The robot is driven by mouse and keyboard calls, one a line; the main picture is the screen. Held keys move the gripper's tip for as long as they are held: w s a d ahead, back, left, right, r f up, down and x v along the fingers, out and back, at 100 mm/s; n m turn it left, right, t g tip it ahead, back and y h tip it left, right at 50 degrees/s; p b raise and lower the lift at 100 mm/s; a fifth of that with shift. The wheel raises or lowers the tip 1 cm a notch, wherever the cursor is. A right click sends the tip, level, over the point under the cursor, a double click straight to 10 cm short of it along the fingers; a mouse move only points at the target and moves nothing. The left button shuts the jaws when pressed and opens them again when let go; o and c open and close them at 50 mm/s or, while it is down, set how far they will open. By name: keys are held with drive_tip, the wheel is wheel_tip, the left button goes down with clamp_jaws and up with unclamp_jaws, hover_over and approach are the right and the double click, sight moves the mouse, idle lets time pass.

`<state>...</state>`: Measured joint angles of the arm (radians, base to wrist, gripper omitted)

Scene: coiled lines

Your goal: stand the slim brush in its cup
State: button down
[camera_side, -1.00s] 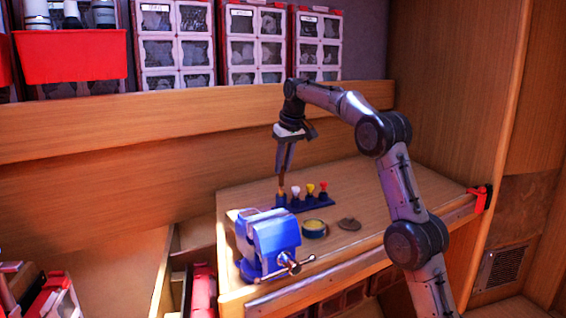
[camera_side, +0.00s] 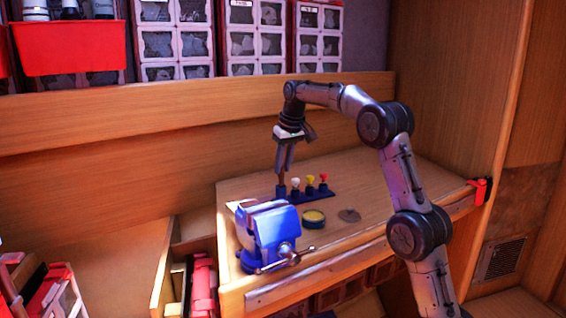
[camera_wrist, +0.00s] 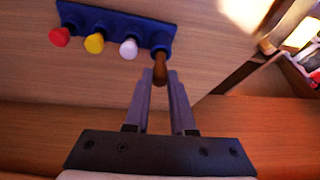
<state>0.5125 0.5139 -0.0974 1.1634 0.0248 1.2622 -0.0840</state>
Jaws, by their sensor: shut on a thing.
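The slim brush has a brown handle (camera_wrist: 160,68) and is held between the fingers of my gripper (camera_wrist: 163,82). In the side view my gripper (camera_side: 283,172) points down over the left end of a dark blue rack (camera_side: 318,195). In the wrist view the brush's far end meets the blue cup (camera_wrist: 161,40) at the end of that rack; how deep it sits inside is hidden. The brush looks close to upright. Cups along the rack hold a white-topped (camera_wrist: 128,48), a yellow-topped (camera_wrist: 95,43) and a red-topped piece (camera_wrist: 60,37).
A blue vise (camera_side: 268,235) stands at the bench's front left, close to the rack. A round tin with a yellow top (camera_side: 313,217) and a flat grey disc (camera_side: 349,215) lie in front of the rack.

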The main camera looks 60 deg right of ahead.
drive_tip(key=shift+f, duration=0.25)
drive_tip(key=shift+f, duration=0.3)
drive_tip(key=shift+f, duration=0.2)
drive_tip(key=c, duration=0.7)
unclamp_jaws()
wheel_tip(320, 180, up, 6)
drive_tip(key=shift+r, duration=0.1)
